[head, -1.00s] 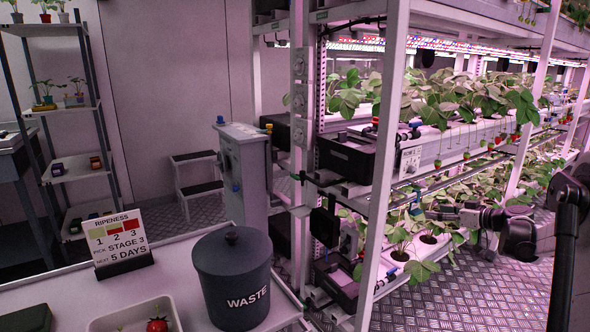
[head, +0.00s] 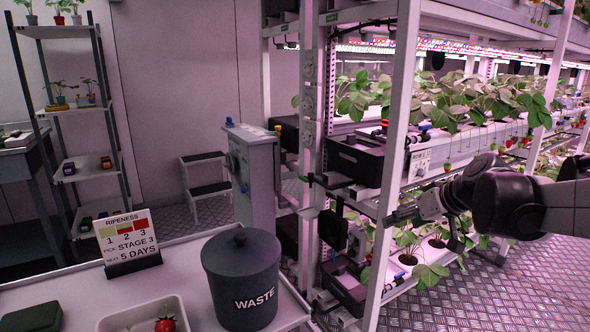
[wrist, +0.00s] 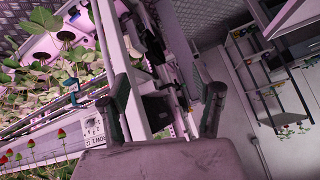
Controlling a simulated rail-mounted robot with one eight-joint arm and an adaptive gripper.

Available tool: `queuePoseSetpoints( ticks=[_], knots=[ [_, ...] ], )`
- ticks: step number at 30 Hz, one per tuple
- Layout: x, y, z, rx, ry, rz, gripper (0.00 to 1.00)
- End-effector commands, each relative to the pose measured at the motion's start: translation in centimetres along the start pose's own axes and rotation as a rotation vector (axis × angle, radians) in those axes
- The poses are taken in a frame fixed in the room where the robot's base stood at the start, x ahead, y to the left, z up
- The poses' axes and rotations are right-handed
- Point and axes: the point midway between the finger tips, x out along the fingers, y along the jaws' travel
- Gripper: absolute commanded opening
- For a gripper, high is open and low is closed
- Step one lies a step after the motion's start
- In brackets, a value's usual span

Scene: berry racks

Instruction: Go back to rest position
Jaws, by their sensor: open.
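My gripper (head: 402,217) is in front of the berry rack in the head view, at the right, with my arm reaching in from the right edge. In the wrist view my gripper (wrist: 166,108) shows two dark fingers spread wide apart with nothing between them. The white rack post (head: 388,160) stands close to the fingertips in the head view; I cannot tell whether they touch. Strawberry plants (head: 440,105) grow in the rack's troughs behind my arm, and some red berries hang below the leaves.
A table (head: 190,275) at the front holds a dark waste bin (head: 241,285), a ripeness sign (head: 130,240) and a white tray (head: 120,318) with a red strawberry (head: 165,322). A shelf (head: 90,165) and a step stool (head: 205,180) stand behind. Metal floor (head: 530,285) is clear at the right.

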Motion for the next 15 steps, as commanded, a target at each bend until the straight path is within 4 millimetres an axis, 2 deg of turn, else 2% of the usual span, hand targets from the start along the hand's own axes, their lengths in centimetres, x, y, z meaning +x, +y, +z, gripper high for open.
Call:
queuePoseSetpoints(
  ticks=[1,6,15],
  knots=[
    [-0.7,-1.4,1.1,0.004,-0.015,0.012,0.63],
    [-3.0,-4.9,4.6,0.029,-0.06,0.065,0.63],
    [-6.5,-9.5,11.7,0.065,-0.109,0.17,0.63]
  ],
)
